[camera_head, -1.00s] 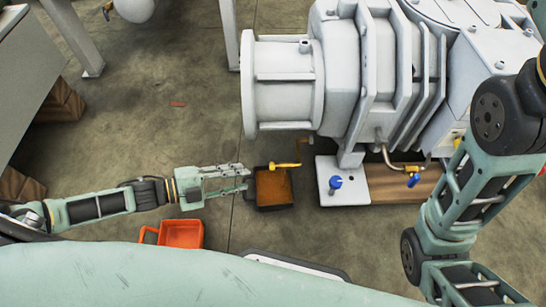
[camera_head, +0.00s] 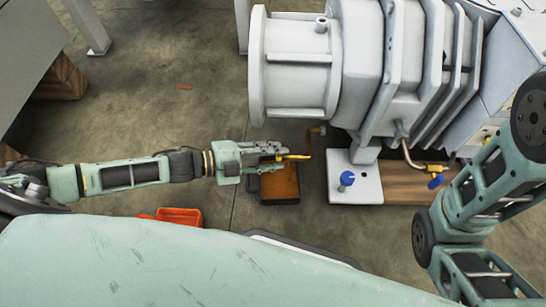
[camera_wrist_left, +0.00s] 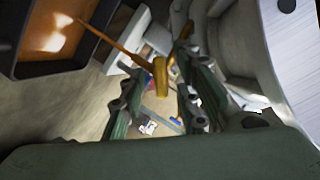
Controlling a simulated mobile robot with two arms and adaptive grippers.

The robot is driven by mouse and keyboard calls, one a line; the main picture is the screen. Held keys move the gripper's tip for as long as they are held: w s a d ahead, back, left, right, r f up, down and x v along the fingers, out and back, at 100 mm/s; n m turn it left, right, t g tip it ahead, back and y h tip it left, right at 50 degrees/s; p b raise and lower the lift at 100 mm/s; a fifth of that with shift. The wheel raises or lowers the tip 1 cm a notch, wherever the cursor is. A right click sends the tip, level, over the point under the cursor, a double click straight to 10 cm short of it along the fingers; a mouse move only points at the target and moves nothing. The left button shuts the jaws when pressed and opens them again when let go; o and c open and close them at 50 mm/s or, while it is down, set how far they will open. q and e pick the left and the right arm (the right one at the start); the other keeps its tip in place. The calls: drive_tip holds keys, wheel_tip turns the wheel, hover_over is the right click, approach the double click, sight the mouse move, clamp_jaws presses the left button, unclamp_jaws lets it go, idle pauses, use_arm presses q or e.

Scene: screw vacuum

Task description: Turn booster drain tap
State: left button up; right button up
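A tap with a yellow handle (camera_head: 294,157) sits on a brown pipe (camera_head: 316,131) below the booster's round end. In the left wrist view its yellow handle (camera_wrist_left: 161,76) shows between my two fingers. My left gripper (camera_head: 272,157) reaches in from the left at the handle. Its fingers (camera_wrist_left: 163,95) are spread, one on each side of the handle, with gaps visible. I cannot tell whether either finger touches it. My right arm shows at the right, but its gripper is out of view.
A dark tray (camera_head: 280,200) with a rusty orange inside lies under the tap. The large grey booster (camera_head: 292,70) stands above and right. An orange container (camera_head: 180,214) lies lower left. Floor to the left is open.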

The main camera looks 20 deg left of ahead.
use_arm(q)
drive_tip(key=shift+c, duration=0.3)
clamp_jaws()
drive_tip(key=shift+s+f+m+t+h, duration=0.15)
drive_tip(key=shift+m+t+h, duration=0.4)
drive_tip(key=shift+m, duration=1.1)
drive_tip(key=shift+w+f+m+t+h, duration=0.15)
drive_tip(key=shift+m+t, duration=0.8)
drive_tip(key=shift+m, duration=0.7)
drive_tip(key=shift+s, duration=0.1)
drive_tip(key=shift+o, duration=0.3)
unclamp_jaws()
